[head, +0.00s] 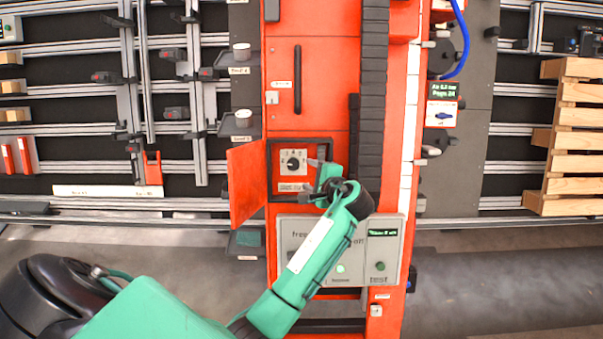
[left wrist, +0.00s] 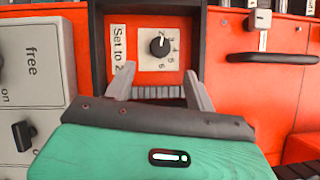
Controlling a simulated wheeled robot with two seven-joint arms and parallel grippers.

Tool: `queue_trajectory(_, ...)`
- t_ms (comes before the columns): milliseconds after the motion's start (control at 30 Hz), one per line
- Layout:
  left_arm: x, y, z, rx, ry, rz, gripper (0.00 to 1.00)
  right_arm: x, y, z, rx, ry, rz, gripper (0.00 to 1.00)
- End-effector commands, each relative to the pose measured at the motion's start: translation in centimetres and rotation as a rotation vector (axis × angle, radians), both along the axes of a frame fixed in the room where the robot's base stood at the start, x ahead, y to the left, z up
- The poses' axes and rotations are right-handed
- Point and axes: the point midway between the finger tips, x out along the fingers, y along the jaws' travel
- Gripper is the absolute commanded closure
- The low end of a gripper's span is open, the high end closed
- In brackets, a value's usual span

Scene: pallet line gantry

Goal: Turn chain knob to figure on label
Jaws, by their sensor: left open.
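The dark round chain knob (head: 292,163) sits on a pale dial plate inside an open recess of the red cabinet. In the left wrist view the knob (left wrist: 159,46) shows a small pale mark towards the top, with figures around it. I cannot tell for certain which figure it points at. The label (left wrist: 118,50) beside the dial appears to read "Set to 2"; it also shows below the dial in the head view (head: 293,187). My left gripper (left wrist: 160,80) is open and empty in front of the recess, fingers apart, not touching the knob. My right gripper is not in view.
A red door (head: 247,183) stands swung open left of the recess. A grey control panel (head: 300,240) with a lit green button lies below it. A dark handle (head: 297,80) is above. A stack of wooden pallets (head: 575,150) stands at the right.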

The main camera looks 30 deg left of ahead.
Motion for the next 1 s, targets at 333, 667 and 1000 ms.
queue_trajectory(333, -1.7, -3.1, 1.3, -0.001, -0.001, -0.001, 0.45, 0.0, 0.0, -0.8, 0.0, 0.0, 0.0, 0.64)
queue_trajectory(667, -1.7, -3.1, 1.3, -0.001, 0.001, 0.0, 0.45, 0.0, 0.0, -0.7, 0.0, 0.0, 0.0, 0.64)
queue_trajectory(1000, -3.6, -2.8, -1.0, -0.081, -0.016, 0.005, 0.45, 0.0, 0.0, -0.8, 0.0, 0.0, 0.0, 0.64)
